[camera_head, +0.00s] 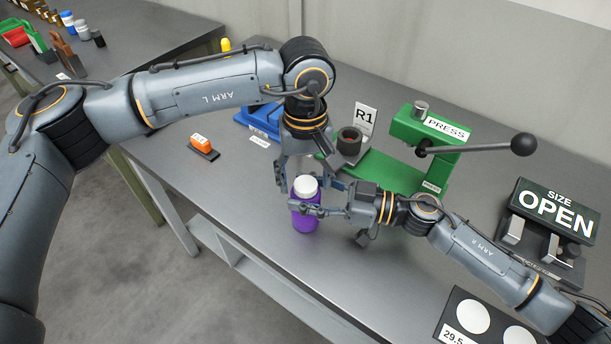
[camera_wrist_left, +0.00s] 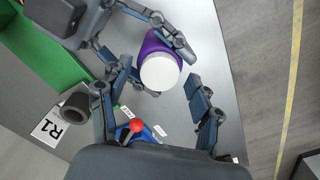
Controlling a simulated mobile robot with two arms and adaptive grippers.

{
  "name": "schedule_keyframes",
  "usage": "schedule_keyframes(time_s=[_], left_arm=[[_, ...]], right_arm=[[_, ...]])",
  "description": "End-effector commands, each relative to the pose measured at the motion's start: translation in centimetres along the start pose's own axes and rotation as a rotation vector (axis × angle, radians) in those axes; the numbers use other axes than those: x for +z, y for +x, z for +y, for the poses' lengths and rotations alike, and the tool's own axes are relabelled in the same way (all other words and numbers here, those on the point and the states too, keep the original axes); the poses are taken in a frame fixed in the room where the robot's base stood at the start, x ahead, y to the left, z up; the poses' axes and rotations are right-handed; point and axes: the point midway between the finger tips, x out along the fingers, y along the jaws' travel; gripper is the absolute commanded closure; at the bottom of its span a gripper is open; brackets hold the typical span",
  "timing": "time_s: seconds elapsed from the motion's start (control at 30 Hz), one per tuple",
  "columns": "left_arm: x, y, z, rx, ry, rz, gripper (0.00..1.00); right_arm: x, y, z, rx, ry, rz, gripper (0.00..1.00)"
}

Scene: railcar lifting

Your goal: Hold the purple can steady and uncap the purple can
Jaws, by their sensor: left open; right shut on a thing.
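The purple can (camera_head: 305,221) stands upright on the grey table with its white cap (camera_head: 306,186) on top. My right gripper (camera_head: 310,203) comes in from the right and is shut around the can's upper body, just below the cap. My left gripper (camera_head: 302,178) hangs above the can, pointing down, with its fingers open and apart. In the left wrist view, the white cap (camera_wrist_left: 161,72) and part of the purple body (camera_wrist_left: 153,44) show beyond the open left fingers (camera_wrist_left: 160,105), with the right gripper's fingers beside the body.
A green press (camera_head: 432,145) with a long lever stands behind to the right. A dark cup (camera_head: 349,141) stands near the R1 sign (camera_head: 365,119). A blue holder (camera_head: 262,118) and an orange block (camera_head: 203,142) lie to the left. An OPEN sign (camera_head: 556,210) stands at right.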

Motion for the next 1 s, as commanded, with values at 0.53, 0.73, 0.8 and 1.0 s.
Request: schedule_keyframes(time_s=[0.53, 0.73, 0.8, 1.0], left_arm=[[-0.1, -6.2, 0.1, 0.001, 0.000, 0.006, 0.41], [0.0, -7.6, 0.1, 0.000, 0.001, 0.001, 0.41], [0.0, -6.9, 0.0, -0.001, 0.001, -0.001, 0.41], [0.1, -3.8, 0.0, -0.001, 0.000, -0.003, 0.41]], right_arm=[[-0.1, 0.0, 0.0, 0.000, -0.001, 0.001, 1.00], [0.0, 0.0, 0.0, 0.000, -0.001, 0.001, 1.00], [-0.1, 0.0, 0.0, 0.000, -0.001, 0.001, 1.00], [-0.1, 0.0, 0.0, 0.000, -0.001, 0.001, 1.00]])
